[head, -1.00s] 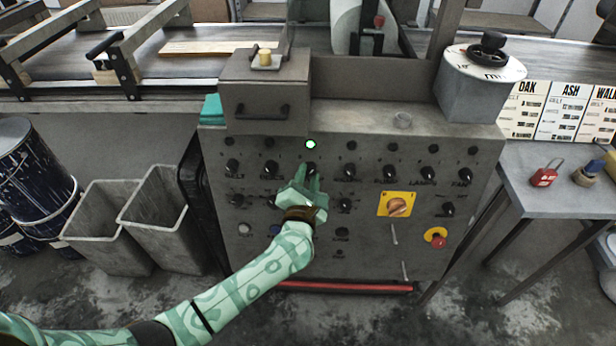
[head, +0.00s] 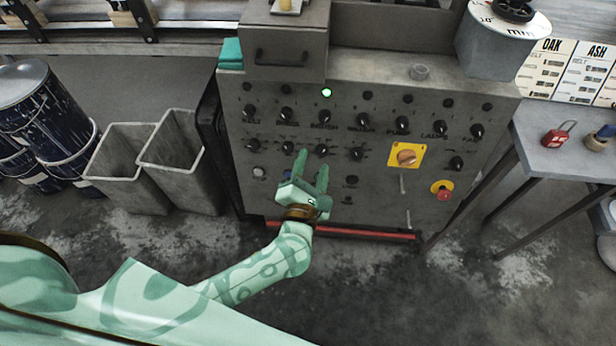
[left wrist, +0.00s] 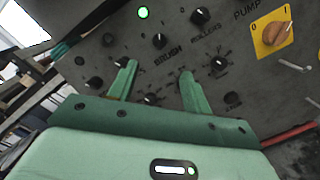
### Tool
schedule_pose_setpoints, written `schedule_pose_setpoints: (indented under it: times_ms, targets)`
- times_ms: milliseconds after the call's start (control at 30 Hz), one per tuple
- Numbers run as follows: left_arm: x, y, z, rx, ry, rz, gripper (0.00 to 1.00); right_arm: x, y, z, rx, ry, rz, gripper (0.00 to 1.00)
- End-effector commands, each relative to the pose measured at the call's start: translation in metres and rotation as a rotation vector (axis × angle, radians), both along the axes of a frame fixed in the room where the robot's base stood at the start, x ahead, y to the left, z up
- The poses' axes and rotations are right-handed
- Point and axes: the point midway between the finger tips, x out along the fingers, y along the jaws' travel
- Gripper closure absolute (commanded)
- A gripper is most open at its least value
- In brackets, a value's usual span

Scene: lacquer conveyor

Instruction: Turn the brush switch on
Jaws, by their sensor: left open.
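The brush switch (head: 324,117) is a black rotary knob in the top row of the grey control panel (head: 470,190). In the left wrist view the knob (left wrist: 160,40) sits just above its BRUSH label. A green lamp (head: 326,93) above it is lit. I cannot read the knob's pointer position surely. My left gripper (head: 311,162) is open and empty, below the brush switch and in front of the lower knobs. In the left wrist view its two fingers (left wrist: 158,70) stand apart below the label, clear of the brush knob. My right gripper is not in view.
Other black knobs flank the brush switch, with another row below. An orange pump switch (head: 407,157) on a yellow plate and a red stop button (head: 443,194) are to the right. Grey bins (head: 130,175) stand left of the panel, and a side table (head: 570,160) stands right.

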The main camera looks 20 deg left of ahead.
Motion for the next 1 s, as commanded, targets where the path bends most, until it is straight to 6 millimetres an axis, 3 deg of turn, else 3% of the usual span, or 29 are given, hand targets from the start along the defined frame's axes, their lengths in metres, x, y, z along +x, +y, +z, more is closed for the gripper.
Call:
schedule_pose_setpoints:
  times_ms: [100,267,867,967,1000]
  targets:
    - [-0.021,-0.003,0.000,0.000,0.001,0.001,0.51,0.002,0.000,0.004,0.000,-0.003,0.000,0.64]
    - [-0.035,-0.006,0.000,-0.001,-0.001,0.001,0.51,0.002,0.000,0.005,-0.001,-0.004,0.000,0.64]
    - [-0.036,-0.007,-0.001,0.008,0.001,0.000,0.51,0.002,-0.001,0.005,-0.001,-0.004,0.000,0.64]
    - [-0.035,-0.020,0.001,0.154,0.007,-0.067,0.51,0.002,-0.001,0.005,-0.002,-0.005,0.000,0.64]
    - [-0.035,-0.031,-0.006,0.301,0.012,-0.133,0.51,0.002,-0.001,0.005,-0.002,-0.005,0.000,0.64]
